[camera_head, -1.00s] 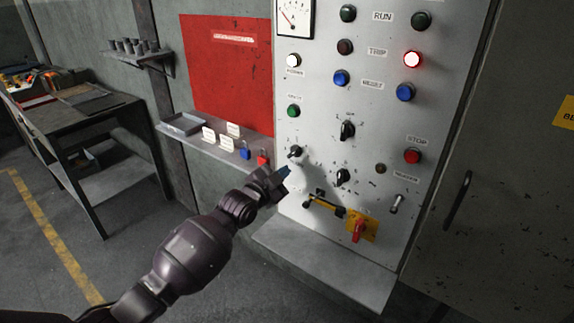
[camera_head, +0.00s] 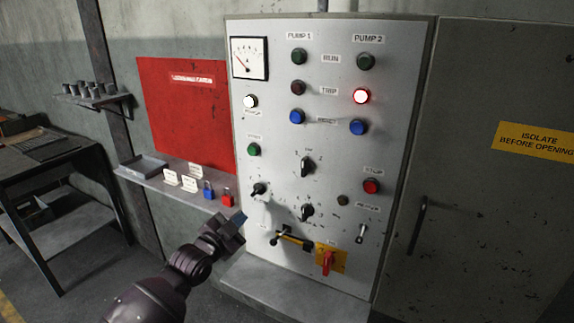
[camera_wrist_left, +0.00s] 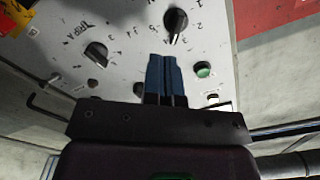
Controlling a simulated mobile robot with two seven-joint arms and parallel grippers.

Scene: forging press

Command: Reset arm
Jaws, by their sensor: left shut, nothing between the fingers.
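My left gripper (camera_head: 238,218) comes in from the lower left in the head view, in front of the lower left part of the grey control panel (camera_head: 330,200). Its blue fingers (camera_wrist_left: 164,76) are together and empty in the left wrist view. Behind the fingertips the panel shows black rotary knobs (camera_wrist_left: 175,22) and a green button (camera_wrist_left: 204,69). A gap to the panel cannot be judged exactly. My right gripper is in neither view.
A shelf (camera_head: 150,178) left of the panel holds white tags, a blue padlock (camera_head: 208,189) and a red padlock (camera_head: 228,197). A ledge (camera_head: 290,295) juts out below the panel. A red handle (camera_head: 327,263) sits on a yellow plate. A dark table (camera_head: 50,165) stands far left.

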